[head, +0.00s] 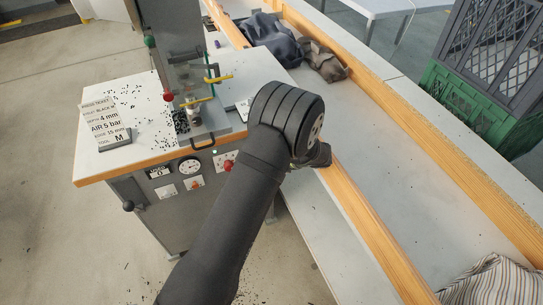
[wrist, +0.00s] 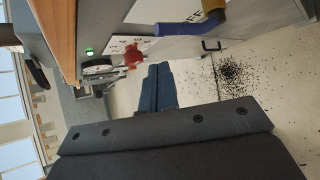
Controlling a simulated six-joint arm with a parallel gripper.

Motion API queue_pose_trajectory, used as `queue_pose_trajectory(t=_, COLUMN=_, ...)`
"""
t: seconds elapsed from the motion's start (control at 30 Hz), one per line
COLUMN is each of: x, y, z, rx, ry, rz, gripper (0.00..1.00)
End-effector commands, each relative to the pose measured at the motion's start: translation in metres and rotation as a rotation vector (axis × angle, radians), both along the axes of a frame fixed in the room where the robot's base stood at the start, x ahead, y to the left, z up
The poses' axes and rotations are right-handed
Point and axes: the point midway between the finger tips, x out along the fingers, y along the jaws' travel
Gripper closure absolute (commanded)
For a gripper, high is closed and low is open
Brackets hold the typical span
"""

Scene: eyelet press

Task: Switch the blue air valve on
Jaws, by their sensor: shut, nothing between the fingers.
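The blue air valve lever (wrist: 185,27) shows at the top of the wrist view, in front of a white plate on the press front. A yellow-brown part (wrist: 211,18) is at its right end. My gripper (wrist: 159,70) is shut and empty, its two fingers together. Its tips appear just below the lever in the picture, with a gap between them; I cannot tell the depth. In the head view my arm covers the valve and the fingers.
A red knob (wrist: 133,55), a gauge (wrist: 97,68) and a lit green lamp (wrist: 89,51) are left of the fingers in the wrist view. The press table (head: 95,160) carries a ticket sign (head: 107,125). A wooden-edged bench (head: 350,205) stands to the right.

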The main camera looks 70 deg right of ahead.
Motion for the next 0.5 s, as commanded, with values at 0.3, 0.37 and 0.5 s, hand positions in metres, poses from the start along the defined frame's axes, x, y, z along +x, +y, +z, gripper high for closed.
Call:
queue_pose_trajectory(t=0.3, x=-0.063, y=-0.001, z=0.008, rx=-0.001, ry=0.0, rz=-0.004, gripper=1.0)
queue_pose_trajectory(t=0.37, x=-0.074, y=-0.002, z=0.009, rx=-0.001, ry=0.001, rz=-0.003, gripper=1.0)
queue_pose_trajectory(t=0.5, x=-0.09, y=-0.004, z=0.012, rx=-0.001, ry=0.0, rz=-0.001, gripper=1.0)
